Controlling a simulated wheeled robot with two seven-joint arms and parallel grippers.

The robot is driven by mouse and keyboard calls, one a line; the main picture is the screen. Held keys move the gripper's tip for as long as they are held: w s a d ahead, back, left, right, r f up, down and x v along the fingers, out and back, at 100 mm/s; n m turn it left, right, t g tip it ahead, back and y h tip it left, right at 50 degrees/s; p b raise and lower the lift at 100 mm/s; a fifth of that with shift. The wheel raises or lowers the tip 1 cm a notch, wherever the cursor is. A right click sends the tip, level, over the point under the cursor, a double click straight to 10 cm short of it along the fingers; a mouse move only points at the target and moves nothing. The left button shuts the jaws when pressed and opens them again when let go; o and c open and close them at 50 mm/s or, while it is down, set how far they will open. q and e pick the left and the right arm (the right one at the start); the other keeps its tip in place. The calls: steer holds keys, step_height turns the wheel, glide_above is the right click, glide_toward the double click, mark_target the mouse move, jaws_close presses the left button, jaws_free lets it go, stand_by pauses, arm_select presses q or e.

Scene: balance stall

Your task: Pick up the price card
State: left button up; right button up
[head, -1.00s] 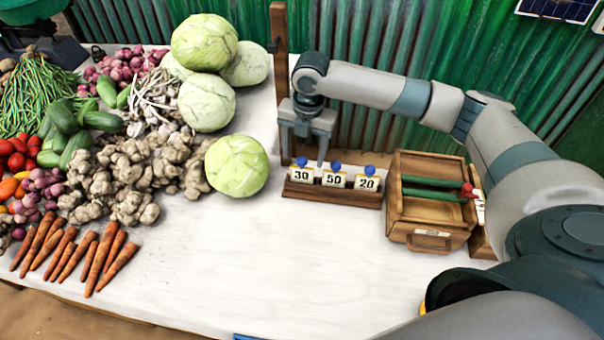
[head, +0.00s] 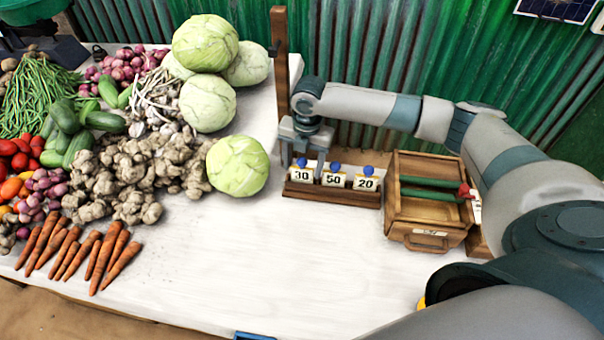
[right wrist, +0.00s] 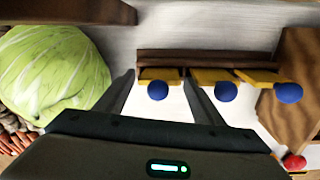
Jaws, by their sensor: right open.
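Three white price cards with blue knobs on top stand in a wooden rack (head: 333,195). They are the 30 card (head: 301,175), the 50 card (head: 333,179) and the 20 card (head: 366,183). My right gripper (head: 303,160) is open, pointing down just above the 30 card at the rack's left end. In the right wrist view its two fingers (right wrist: 160,100) stand either side of the left-most blue knob (right wrist: 157,90), apart from it. My left gripper is not in view.
A cabbage (head: 238,165) lies close left of the rack. A wooden box (head: 432,200) with green rods stands to the right. A wooden post (head: 281,80) rises behind the gripper. The white table (head: 260,260) is clear in front; carrots (head: 85,255) lie at left.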

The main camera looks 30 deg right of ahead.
mark_target(302, 158)
steer(key=c, duration=0.7)
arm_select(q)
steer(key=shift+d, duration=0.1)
arm_select(e)
steer(key=shift+c, duration=0.6)
